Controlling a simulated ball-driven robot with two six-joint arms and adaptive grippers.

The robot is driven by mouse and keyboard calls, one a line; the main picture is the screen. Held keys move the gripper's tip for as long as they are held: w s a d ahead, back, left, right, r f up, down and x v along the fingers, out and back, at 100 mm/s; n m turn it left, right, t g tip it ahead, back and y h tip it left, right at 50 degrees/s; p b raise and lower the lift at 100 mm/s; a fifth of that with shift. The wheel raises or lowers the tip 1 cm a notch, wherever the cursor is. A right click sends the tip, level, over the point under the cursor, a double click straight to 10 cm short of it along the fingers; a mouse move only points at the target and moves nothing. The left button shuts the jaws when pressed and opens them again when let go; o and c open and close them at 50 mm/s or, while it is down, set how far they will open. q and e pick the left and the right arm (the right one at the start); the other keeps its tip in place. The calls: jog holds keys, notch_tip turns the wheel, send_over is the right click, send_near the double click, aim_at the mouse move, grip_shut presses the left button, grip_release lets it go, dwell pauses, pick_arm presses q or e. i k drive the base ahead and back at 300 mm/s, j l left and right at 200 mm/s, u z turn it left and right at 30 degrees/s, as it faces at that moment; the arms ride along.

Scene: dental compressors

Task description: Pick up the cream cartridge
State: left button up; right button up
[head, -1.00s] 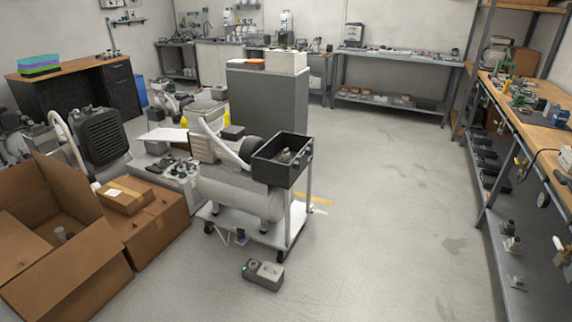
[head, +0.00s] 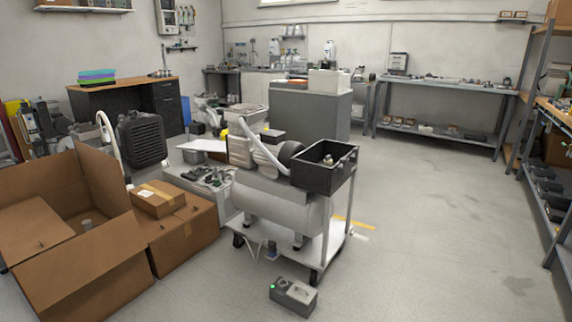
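I cannot make out a cream cartridge for certain. A small pale object (head: 328,160) stands partly hidden inside the black open bin (head: 305,175) on top of the compressor trolley. A small grey cylinder (head: 86,224) stands inside the open cardboard box (head: 80,285) at the left. Both are too small to tell what they are. Neither of my grippers is in view.
The trolley (head: 334,250) carries a compressor with a tank (head: 285,207). A small grey box with a green light (head: 294,296) lies on the floor before it. A closed carton (head: 185,240) is beside the open box. A shelving bench stands at right; floor between is clear.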

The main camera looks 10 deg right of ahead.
aim_at(328, 161)
jog(key=i+l+u, duration=0.6)
jog(key=l+u, duration=0.3)
jog(key=j, duration=0.1)
